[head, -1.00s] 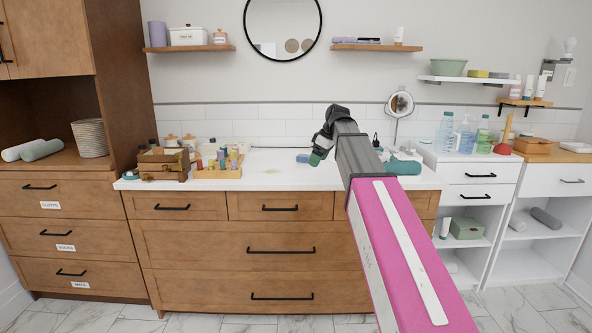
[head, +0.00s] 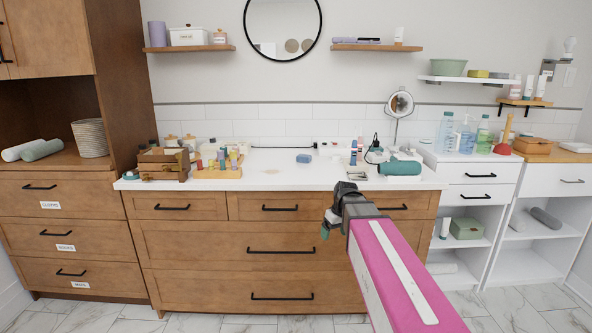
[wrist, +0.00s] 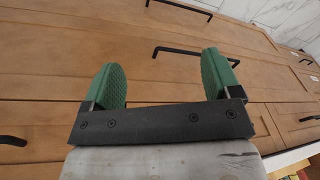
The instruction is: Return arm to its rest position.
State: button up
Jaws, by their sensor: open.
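My gripper shows in the wrist view (wrist: 165,82) with its two green fingers wide apart and nothing between them. It faces the wooden drawer fronts of the vanity (wrist: 60,65). In the head view my arm reaches up from the lower right, and my gripper (head: 326,229) is in front of the drawers, below the countertop edge. Only a bit of green finger shows there; the wrist hides the rest. The vanity (head: 190,255) has black bar handles, one of which (wrist: 185,50) lies beyond the fingers in the wrist view.
On the white countertop (head: 225,184) are a wooden organizer (head: 163,164), a blue block (head: 303,158), a teal rolled towel (head: 399,168) and a round mirror on a stand (head: 399,104). White shelving (head: 478,190) stands to the right. The tiled floor in front of the drawers is clear.

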jog(key=s+d+f+m+h, duration=0.1)
jog(key=s+d+f+m, duration=0.1)
jog(key=s+f, duration=0.5)
jog(key=s+d+f+m+g, duration=0.1)
jog(key=s+d+f+m, duration=0.1)
jog(key=s+f, duration=0.5)
jog(key=shift+s+d+f+m+h, duration=0.25)
jog(key=shift+f+m+h, duration=0.15)
jog(key=shift+m, duration=0.4)
